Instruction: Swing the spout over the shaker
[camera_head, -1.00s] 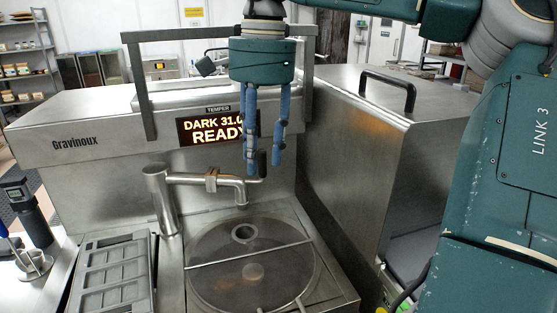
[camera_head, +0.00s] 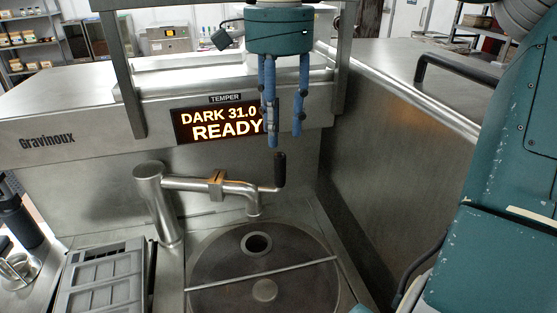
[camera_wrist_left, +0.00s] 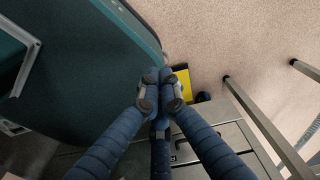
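The steel spout (camera_head: 202,184) comes off a thick upright post and reaches right, its bent outlet above the round basin (camera_head: 215,290). A black upright handle (camera_head: 280,170) stands at its right end. My right gripper (camera_head: 285,141) hangs fingers down just above this handle; its blue fingers are apart with nothing between them. A grey ribbed tray (camera_head: 104,272) lies left of the basin, partly cut off; I cannot tell whether it is the shaker or lies on it. In the left wrist view, my left gripper (camera_wrist_left: 161,95) has its fingertips together, empty.
The tempering machine's display (camera_head: 222,120) reads DARK 31.0 READY. A steel rail frame (camera_head: 122,75) rises behind the spout. A tall steel housing (camera_head: 400,160) with a black handle stands at right. A thin bar (camera_head: 262,273) crosses the basin. Metal cups (camera_head: 18,267) stand at left.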

